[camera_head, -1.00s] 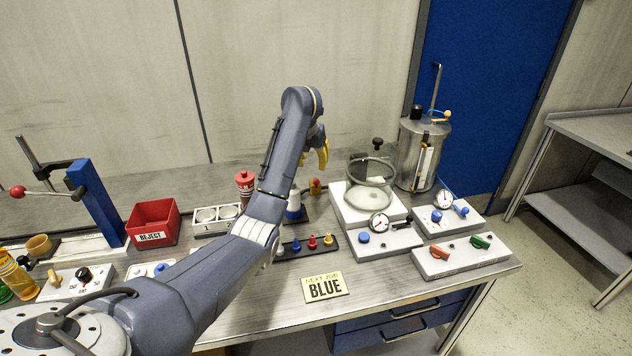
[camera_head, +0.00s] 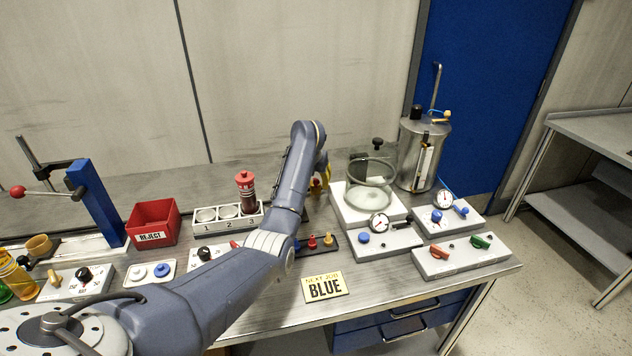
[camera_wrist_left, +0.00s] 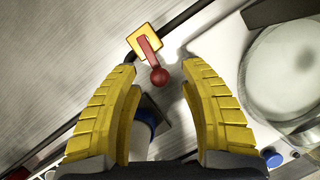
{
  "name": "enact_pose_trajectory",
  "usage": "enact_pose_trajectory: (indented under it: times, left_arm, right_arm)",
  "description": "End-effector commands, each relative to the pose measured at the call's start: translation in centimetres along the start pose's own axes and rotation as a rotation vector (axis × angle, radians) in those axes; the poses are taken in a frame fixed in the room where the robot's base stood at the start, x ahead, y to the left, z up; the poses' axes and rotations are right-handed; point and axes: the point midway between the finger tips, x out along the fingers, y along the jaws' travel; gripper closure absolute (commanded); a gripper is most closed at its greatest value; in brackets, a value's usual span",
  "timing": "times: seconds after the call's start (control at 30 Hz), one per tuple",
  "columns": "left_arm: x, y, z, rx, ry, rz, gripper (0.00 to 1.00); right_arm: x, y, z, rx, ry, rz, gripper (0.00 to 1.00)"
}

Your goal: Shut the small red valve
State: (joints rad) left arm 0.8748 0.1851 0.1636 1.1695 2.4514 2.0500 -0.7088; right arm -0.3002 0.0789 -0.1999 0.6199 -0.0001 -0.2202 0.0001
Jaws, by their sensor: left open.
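The small red valve (camera_wrist_left: 150,56) shows in the left wrist view as a red lever with a ball end on a square yellow body. The body sits on a dark hose, and the lever points crosswise to it. My left gripper (camera_wrist_left: 160,70) is open and empty, its yellow fingers apart on either side of the lever's ball end; I cannot tell how high above it they are. In the head view the left gripper (camera_head: 321,174) is behind my arm's wrist, and the valve is mostly hidden there. My right gripper is not in view.
A glass vessel (camera_head: 371,187) on a white base stands just right of the gripper. A blue-and-white object (camera_wrist_left: 145,120) lies under the fingers. A red-capped bottle (camera_head: 246,192) stands in a rack to the left. A panel (camera_head: 430,262) with red and green levers is front right.

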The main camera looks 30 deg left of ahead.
Motion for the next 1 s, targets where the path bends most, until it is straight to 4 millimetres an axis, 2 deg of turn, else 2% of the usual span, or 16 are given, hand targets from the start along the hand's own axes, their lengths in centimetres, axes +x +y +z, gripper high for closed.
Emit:
enact_pose_trajectory:
  times: [0.33, 0.7, 1.0]
  left_arm:
    - [0.12, -0.01, 0.01, 0.000, -0.001, 0.000, 0.56]
    - [0.10, 0.01, 0.02, 0.000, -0.001, 0.000, 0.98]
    - [0.11, -0.03, 0.01, -0.002, 0.000, 0.000, 1.00]
  right_arm:
    - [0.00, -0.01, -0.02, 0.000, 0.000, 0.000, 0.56]
    - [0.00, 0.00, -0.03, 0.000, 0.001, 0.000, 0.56]
    - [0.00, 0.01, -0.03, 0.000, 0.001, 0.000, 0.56]
